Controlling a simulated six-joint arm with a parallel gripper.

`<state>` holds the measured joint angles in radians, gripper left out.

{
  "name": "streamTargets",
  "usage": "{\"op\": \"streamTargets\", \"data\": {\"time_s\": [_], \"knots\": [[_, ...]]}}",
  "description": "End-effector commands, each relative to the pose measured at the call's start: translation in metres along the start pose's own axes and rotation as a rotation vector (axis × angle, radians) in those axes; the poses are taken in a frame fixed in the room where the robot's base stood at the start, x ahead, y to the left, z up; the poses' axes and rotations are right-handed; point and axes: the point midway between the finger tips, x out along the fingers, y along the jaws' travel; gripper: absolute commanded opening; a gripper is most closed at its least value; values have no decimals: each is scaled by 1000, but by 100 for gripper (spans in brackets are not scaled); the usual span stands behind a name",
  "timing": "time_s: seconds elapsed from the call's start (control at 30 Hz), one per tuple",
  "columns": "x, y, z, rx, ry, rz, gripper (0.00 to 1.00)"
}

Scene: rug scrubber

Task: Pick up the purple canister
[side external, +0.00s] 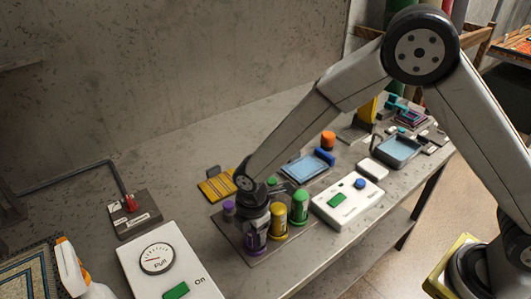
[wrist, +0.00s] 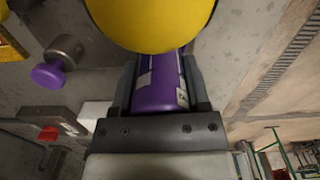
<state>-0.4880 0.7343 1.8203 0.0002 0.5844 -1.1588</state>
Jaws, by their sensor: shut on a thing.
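The purple canister (side external: 254,243) stands on a grey plate (side external: 228,230) in the side external view, directly under my gripper (side external: 257,222). In the wrist view, the purple canister (wrist: 160,92) lies between my two dark fingers (wrist: 160,80), which are shut on it. A yellow canister (side external: 278,224) and a green canister (side external: 299,208) stand close beside it on the right. A large yellow round surface (wrist: 150,22) covers the top of the wrist view and hides part of the purple canister. I cannot tell whether the canister's base touches the plate.
A purple-topped piece (side external: 228,208) stands at the left of the plate. A white box with green and blue buttons (side external: 345,200) is to the right. A gauge panel (side external: 165,262) and a spray bottle (side external: 75,275) are at front left.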

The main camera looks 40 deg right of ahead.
Motion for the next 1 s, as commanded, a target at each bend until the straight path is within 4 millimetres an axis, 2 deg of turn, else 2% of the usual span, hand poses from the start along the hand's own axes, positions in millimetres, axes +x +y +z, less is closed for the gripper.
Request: {"op": "streamTargets", "data": {"time_s": [0.27,0.77,1.0], "knots": [[-28,0,0,0,0,2,0],[-84,-46,15,0,1,2,0],[-101,-80,26,-1,0,0,0]]}}
